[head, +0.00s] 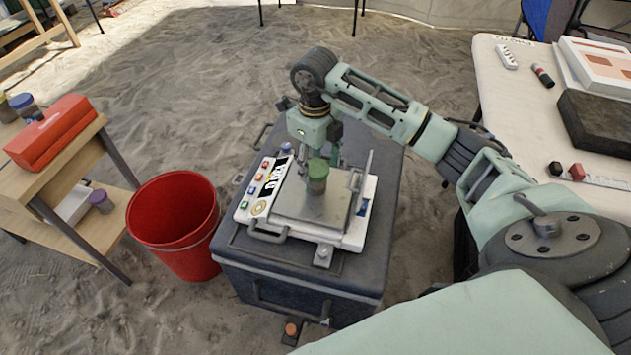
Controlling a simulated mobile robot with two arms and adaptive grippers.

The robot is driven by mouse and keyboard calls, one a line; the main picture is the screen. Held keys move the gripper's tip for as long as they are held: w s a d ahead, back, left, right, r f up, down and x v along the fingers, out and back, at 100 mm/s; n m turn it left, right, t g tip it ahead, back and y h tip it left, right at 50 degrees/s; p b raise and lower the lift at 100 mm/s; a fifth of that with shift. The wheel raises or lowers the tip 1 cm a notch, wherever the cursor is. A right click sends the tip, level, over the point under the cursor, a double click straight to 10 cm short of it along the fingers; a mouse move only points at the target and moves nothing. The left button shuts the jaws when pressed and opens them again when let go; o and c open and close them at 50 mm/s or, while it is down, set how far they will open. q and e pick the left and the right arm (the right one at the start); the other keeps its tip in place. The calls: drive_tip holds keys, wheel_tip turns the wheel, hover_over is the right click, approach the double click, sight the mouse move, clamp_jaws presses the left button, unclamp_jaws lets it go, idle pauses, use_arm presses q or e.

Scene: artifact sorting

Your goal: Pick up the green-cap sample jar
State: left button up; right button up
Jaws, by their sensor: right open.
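The green-cap sample jar (317,184) stands upright on the metal plate of a white device (243,208), which looks like a scale. The device sits on a dark grey case (384,190). My right gripper (318,160) is open and points down at the jar from its far side. Its fingers are close around the cap area; whether they touch the jar I cannot tell. My left gripper is not in view.
A red bucket (172,211) stands left of the case. A wooden shelf table (62,172) at left holds a red box (50,133) and jars. A white table (490,75) at right carries boxes and small items. Sandy floor (200,75) is clear behind the case.

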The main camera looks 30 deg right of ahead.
sight(315, 169)
drive_tip(key=shift+a+f, duration=0.1)
drive_tip(key=shift+f, duration=1.4)
wheel_tip(315, 169, down, 4)
drive_tip(key=shift+r+b, duration=0.15)
drive_tip(key=shift+b, duration=0.4)
drive_tip(key=shift+f, duration=0.3)
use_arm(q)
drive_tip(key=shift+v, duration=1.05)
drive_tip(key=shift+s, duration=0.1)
use_arm(e)
drive_tip(key=shift+c, duration=0.4)
drive_tip(key=c, duration=1.1)
